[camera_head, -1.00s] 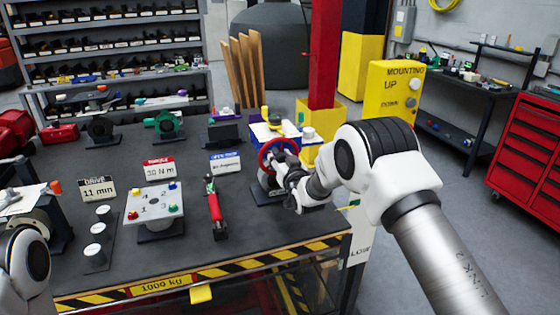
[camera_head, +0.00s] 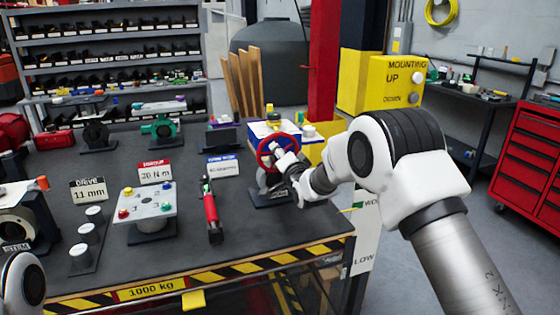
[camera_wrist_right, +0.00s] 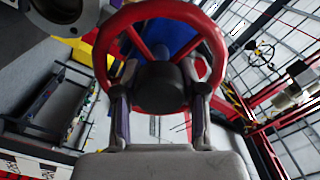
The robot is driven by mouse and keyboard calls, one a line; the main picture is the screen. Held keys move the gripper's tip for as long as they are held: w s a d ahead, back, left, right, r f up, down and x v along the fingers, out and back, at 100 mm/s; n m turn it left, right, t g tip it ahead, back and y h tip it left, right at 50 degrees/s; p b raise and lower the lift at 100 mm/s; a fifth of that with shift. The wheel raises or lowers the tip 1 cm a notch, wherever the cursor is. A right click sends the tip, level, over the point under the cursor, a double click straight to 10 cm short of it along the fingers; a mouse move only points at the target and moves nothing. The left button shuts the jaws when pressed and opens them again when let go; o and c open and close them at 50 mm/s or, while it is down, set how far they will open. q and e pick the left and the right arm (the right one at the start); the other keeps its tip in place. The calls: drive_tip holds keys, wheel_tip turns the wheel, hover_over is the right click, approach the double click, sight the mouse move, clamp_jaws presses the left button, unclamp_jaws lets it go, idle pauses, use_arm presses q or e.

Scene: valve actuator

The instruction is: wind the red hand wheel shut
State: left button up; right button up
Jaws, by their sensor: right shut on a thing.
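The red hand wheel (camera_head: 264,146) stands upright on its valve actuator at the right end of the dark workbench, facing my right arm. In the right wrist view the wheel's rim (camera_wrist_right: 213,50), spokes and dark hub (camera_wrist_right: 157,88) fill the top middle. My right gripper (camera_head: 287,170) is at the front of the wheel. Its two fingers reach up on either side of the hub, shut on the wheel; the wrist view shows them too (camera_wrist_right: 160,85). The exact finger contacts are partly hidden by the rim. My left gripper is out of frame; only a white link of mine shows at lower left.
The striped bench edge (camera_head: 235,272) runs in front.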

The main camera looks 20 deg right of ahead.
drive_tip(key=shift+f+m+b, duration=0.1)
drive_tip(key=shift+m+b, duration=0.3)
drive_tip(key=shift+m, duration=0.5)
drive_tip(key=o, duration=0.9)
drive_tip(key=s, duration=1.2)
drive_tip(key=shift+d, duration=0.25)
